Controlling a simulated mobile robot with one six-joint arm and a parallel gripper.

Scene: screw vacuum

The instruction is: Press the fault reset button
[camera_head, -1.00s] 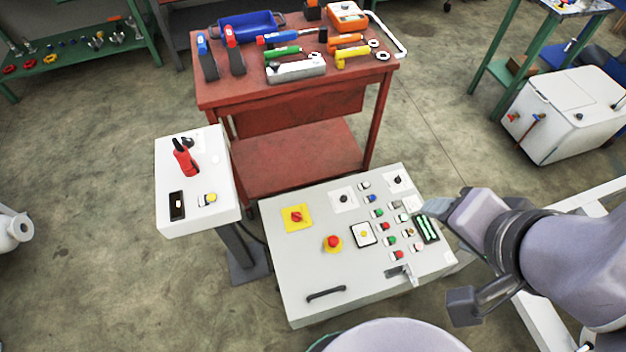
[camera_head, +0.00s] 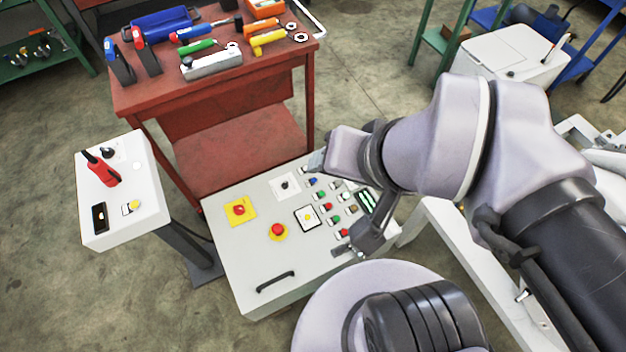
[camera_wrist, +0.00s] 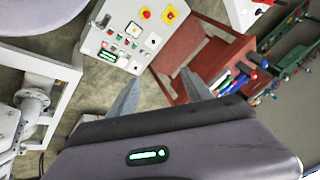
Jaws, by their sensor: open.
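The light grey control panel (camera_head: 236,287) carries several small red, green, white and blue buttons on its right half. A blue button (camera_head: 312,181) shows near the top of these rows. The labels are too small to read, so I cannot tell which is fault reset. A red mushroom button (camera_head: 278,231) and a yellow-backed red switch (camera_head: 239,210) sit further left.
A white pedestal box (camera_head: 150,205) with a red handle and a yellow button stands left of the panel. A red tool cart (camera_head: 160,95) stands behind. A white cabinet (camera_head: 510,50) is at the back right. Bare floor lies at the left.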

